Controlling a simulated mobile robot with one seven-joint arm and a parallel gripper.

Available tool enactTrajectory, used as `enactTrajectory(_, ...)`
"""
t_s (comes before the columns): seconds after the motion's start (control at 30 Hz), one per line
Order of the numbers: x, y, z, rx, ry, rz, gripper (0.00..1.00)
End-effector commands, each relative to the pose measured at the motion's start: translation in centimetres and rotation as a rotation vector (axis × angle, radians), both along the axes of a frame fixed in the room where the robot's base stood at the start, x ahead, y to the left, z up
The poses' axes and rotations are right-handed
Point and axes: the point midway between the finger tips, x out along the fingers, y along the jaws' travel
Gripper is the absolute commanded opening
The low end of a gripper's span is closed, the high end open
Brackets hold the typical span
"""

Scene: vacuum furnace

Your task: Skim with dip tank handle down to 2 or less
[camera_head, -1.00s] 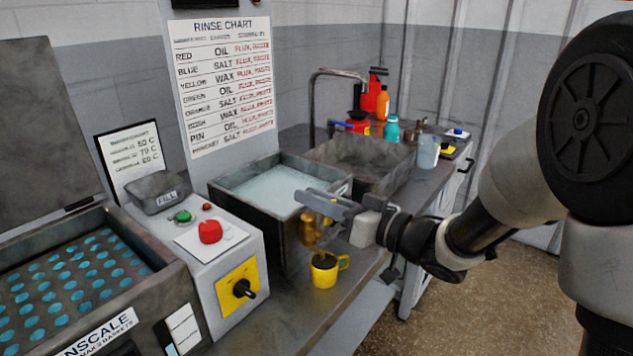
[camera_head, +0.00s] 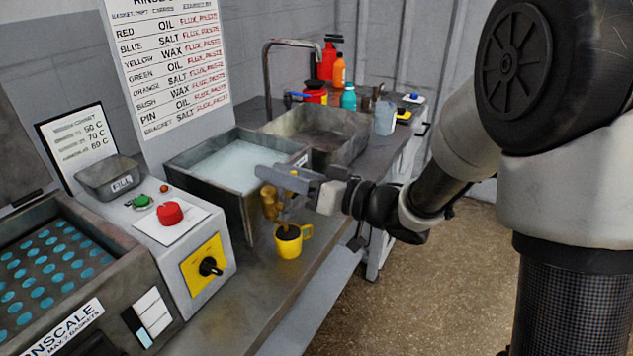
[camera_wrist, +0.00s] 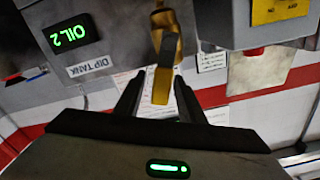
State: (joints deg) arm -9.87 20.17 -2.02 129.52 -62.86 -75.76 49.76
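The dip tank (camera_head: 228,212) is a grey box holding pale, cloudy liquid (camera_head: 236,165). Its brass handle (camera_head: 269,204) is on the front, above a yellow mug (camera_head: 289,241) with dark contents. In the wrist view, the brass handle (camera_wrist: 163,85) lies between the two fingers of my gripper (camera_wrist: 159,92), with a small gap on each side; the fingers look apart. In the head view, my gripper (camera_head: 278,178) is at the tank's front, partly covering the handle.
A control box with a red button (camera_head: 170,213) and yellow switch plate (camera_head: 206,264) stands left of the tank. A grey basin (camera_head: 340,128) with a tap is behind it. Bottles and a cup (camera_head: 385,118) stand farther back. Open floor (camera_head: 420,290) lies right of the bench.

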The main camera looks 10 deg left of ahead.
Motion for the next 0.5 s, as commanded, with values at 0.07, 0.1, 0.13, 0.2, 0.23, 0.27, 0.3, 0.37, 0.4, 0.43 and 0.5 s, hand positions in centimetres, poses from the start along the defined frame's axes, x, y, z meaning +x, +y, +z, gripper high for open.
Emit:
enactTrajectory(0.07, -0.4, -1.4, 0.1, -0.001, 0.001, -0.006, 0.36)
enactTrajectory(0.1, -0.7, -2.1, 0.1, -0.001, 0.002, -0.006, 0.36)
enactTrajectory(0.13, -0.9, -2.8, 0.2, 0.0, 0.002, -0.007, 0.36)
enactTrajectory(0.2, -1.6, -4.4, 0.2, 0.0, 0.002, -0.009, 0.36)
enactTrajectory(0.23, -1.9, -5.1, 0.2, 0.0, 0.002, -0.008, 0.36)
enactTrajectory(0.27, -2.2, -5.8, 0.2, 0.0, 0.002, -0.008, 0.36)
enactTrajectory(0.3, -2.6, -6.7, 0.1, 0.0, 0.002, -0.008, 0.36)
enactTrajectory(0.37, -3.1, -8.1, 0.1, 0.0, 0.002, -0.009, 0.36)
enactTrajectory(0.4, -3.5, -9.0, 0.1, 0.0, 0.002, -0.008, 0.36)
enactTrajectory(0.43, -3.8, -9.7, 0.1, 0.0, 0.002, -0.007, 0.36)
enactTrajectory(0.5, -4.4, -11.1, 0.1, 0.0, 0.002, -0.007, 0.36)
